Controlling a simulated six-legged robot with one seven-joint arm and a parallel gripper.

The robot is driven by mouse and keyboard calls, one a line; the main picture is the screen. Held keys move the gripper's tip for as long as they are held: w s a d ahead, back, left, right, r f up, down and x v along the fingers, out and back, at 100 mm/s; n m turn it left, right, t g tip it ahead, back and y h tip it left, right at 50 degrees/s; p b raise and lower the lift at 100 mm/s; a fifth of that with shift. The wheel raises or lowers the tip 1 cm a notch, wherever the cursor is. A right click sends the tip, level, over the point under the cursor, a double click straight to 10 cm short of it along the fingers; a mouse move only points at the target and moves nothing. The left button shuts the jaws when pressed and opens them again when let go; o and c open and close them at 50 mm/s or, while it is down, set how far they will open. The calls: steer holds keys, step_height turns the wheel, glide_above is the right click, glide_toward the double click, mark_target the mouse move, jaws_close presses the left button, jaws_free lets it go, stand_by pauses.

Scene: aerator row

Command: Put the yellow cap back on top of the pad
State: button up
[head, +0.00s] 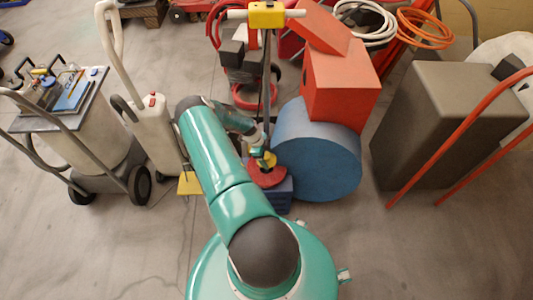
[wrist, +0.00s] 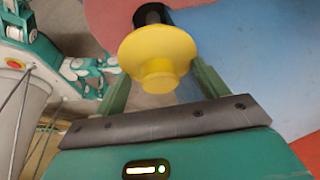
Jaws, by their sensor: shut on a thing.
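The yellow cap (wrist: 158,55), a flared disc with a round knob, sits between the two green fingers of my gripper (wrist: 160,70) in the wrist view. My gripper is shut on it. A black cylindrical piece (wrist: 152,14) shows just beyond the cap; I cannot tell whether they touch. In the head view my gripper (head: 266,158) is over a red round pad (head: 268,178), with a bit of the yellow cap showing there. The pad rests on a blue box (head: 281,197). My arm and gripper hide part of the pad, and the gap to the cap is unclear.
A dark pole (head: 267,80) rises behind my gripper. A white upright machine (head: 155,130) and a small yellow stand (head: 189,184) are to the left.

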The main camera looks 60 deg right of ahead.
mark_target(267, 162)
steer(key=shift+s+d+f, duration=0.1)
steer(key=shift+s+f, duration=0.05)
steer(key=shift+f, duration=0.3)
step_height(267, 162, down, 4)
steer(key=shift+f, duration=0.6)
steer(key=shift+f, duration=0.55)
stand_by(1.0)
steer(key=o, duration=0.8)
steer(key=shift+c, duration=0.2)
steer(key=shift+v, duration=5.5)
steer(key=shift+w, duration=0.25)
